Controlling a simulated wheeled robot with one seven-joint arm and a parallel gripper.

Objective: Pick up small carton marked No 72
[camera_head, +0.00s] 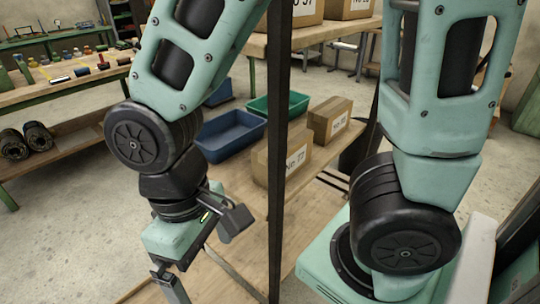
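Two brown cartons stand on the wooden lower shelf in the middle. The nearer, larger carton (265,170) has a white label that looks like "NO 77", though its last digit is unclear; a dark upright post hides part of it. The smaller carton (322,124) behind it to the right has a label whose number looks like 72 but is too small to read surely. My gripper (172,286) hangs at the lower left, in front of and left of both cartons, apart from them. Its fingertips run to the bottom edge, so its opening is unclear.
A blue tray (231,134) and a green tray (283,104) stand left of and behind the cartons. The dark post (276,220) rises in front of the shelf. More cartons (307,12) sit on the upper shelf. A cluttered workbench (70,92) stands at left.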

